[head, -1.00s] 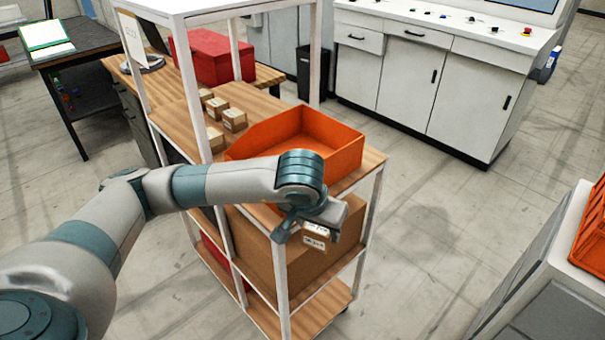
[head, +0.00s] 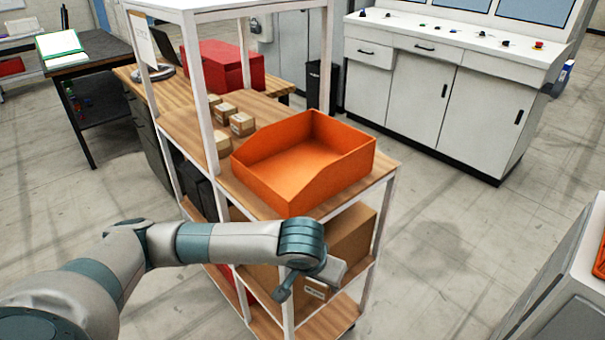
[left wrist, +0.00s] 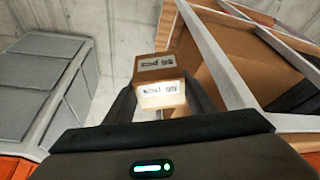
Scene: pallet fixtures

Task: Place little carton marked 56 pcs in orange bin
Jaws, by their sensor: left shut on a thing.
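The orange bin (head: 350,160) stands empty, open side up, on the wooden top shelf of the white rack. My left gripper (head: 308,281) is in front of the rack, below the top shelf's level in the head view. It is shut on a little brown carton (head: 315,292), mostly hidden there behind the gripper. In the left wrist view the carton (left wrist: 157,68) sits between the two fingers, with printed labels on two faces that seem to read 56 pcs. My right gripper is not in view.
Several small cartons (head: 241,124) stand left of the bin on the top shelf (head: 380,172). A red box (head: 233,68) is behind them. A large brown box (head: 352,240) fills the shelf below. White rack posts (head: 377,215) stand close to my gripper. Open floor lies right.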

